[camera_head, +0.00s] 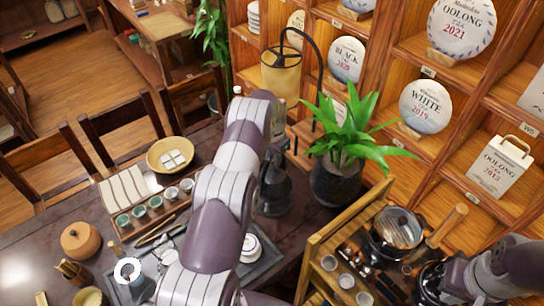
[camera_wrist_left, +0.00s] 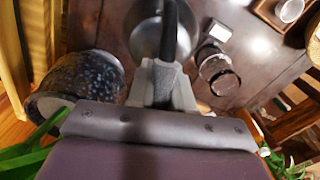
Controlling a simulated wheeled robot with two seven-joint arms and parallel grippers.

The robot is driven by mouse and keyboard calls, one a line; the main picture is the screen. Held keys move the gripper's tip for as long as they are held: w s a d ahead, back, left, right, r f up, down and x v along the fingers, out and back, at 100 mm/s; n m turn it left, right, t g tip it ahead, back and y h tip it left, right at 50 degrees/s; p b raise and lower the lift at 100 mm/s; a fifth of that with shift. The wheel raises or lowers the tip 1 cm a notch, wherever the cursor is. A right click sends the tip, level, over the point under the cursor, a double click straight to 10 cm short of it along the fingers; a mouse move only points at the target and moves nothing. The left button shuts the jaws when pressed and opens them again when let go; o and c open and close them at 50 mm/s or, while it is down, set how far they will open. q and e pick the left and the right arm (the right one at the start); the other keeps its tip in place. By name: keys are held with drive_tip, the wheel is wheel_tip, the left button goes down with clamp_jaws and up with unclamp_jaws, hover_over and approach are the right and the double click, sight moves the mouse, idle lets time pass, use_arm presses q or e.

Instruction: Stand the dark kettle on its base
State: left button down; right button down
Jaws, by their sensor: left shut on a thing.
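The dark kettle (camera_head: 275,192) is at the middle of the head view, beside the plant pot and partly hidden behind my left arm. My left gripper (camera_head: 273,160) is above it, mostly hidden by the arm. In the left wrist view my left gripper (camera_wrist_left: 168,80) is shut on the kettle's black handle (camera_wrist_left: 170,30), with the kettle's rounded grey body (camera_wrist_left: 147,38) beyond. I cannot make out the kettle's base, or whether the kettle touches anything below. My right gripper (camera_head: 435,280) is low at the right by the wooden cart; its jaws are unclear.
A potted plant (camera_head: 338,183) stands close right of the kettle; its speckled pot (camera_wrist_left: 85,80) fills the wrist view's left. A wooden cart (camera_head: 315,245) holds a glass-lidded pot (camera_head: 397,230) and cups. A tray (camera_head: 128,222) with small cups is left. A tall lamp (camera_head: 281,75) stands behind.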

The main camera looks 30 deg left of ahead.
sight(272, 168)
use_arm(q)
drive_tip(key=shift+d+f, duration=0.15)
drive_tip(key=shift+f, duration=0.2)
drive_tip(key=f+b, duration=0.1)
drive_tip(key=f, duration=0.1)
drive_tip(key=a+f+b, duration=0.1)
drive_tip(key=f, duration=0.1)
drive_tip(key=shift+w+f, duration=0.1)
drive_tip(key=shift+w, duration=0.1)
drive_tip(key=shift+f, duration=0.15)
drive_tip(key=shift+s+d, duration=0.1)
drive_tip(key=shift+d, duration=0.2)
drive_tip(key=shift+a, duration=0.2)
drive_tip(key=shift+d, duration=0.1)
drive_tip(key=shift+d+b, duration=0.1)
drive_tip(key=shift+b, duration=0.3)
